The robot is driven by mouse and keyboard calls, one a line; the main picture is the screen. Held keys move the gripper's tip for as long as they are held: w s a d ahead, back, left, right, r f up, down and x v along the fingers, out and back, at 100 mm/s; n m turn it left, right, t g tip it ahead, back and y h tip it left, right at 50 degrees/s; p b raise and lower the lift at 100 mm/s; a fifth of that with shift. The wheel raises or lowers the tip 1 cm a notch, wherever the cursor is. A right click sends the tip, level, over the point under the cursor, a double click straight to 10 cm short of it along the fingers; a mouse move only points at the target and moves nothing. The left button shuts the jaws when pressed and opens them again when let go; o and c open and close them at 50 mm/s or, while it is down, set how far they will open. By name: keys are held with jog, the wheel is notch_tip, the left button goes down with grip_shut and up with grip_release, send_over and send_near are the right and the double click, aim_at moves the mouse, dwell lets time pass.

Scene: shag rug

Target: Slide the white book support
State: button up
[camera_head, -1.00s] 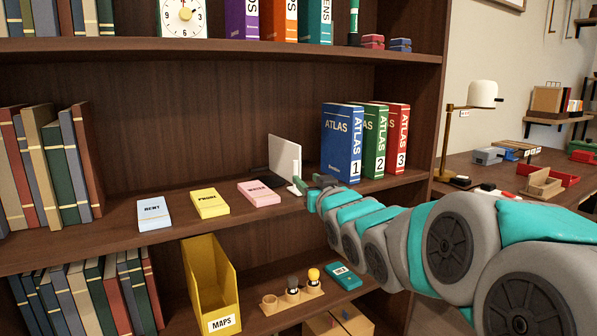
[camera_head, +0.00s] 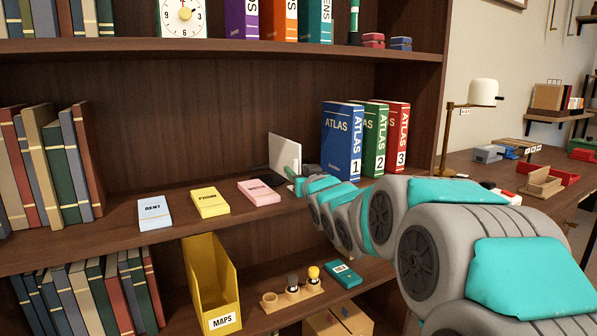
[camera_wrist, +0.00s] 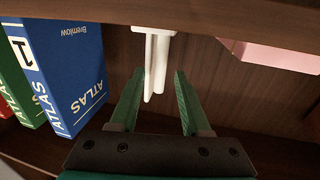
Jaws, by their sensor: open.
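The white book support (camera_head: 285,151) stands upright on the middle shelf, between the pink box and the blue atlas, with a gap to the atlas. In the wrist view, its thin white panel (camera_wrist: 150,65) shows nearly edge-on between my green fingers, nearer the left one. My gripper (camera_wrist: 159,76) is open around the panel, and I see no clear grip on it. In the head view, my gripper (camera_head: 298,182) is at the support's front right, and its fingers are partly hidden. The atlas volumes, blue (camera_head: 342,140), green (camera_head: 374,140) and red (camera_head: 397,138), stand upright to the right.
A pink box (camera_head: 259,192), yellow box (camera_head: 210,202) and blue box (camera_head: 154,212) lie along the shelf's front to the left. The shelf above (camera_head: 240,48) limits height. Below are a yellow maps holder (camera_head: 212,282) and a teal box (camera_head: 342,275).

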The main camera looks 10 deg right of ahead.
jog(key=shift+c, duration=0.3)
grip_shut()
dwell(1.0)
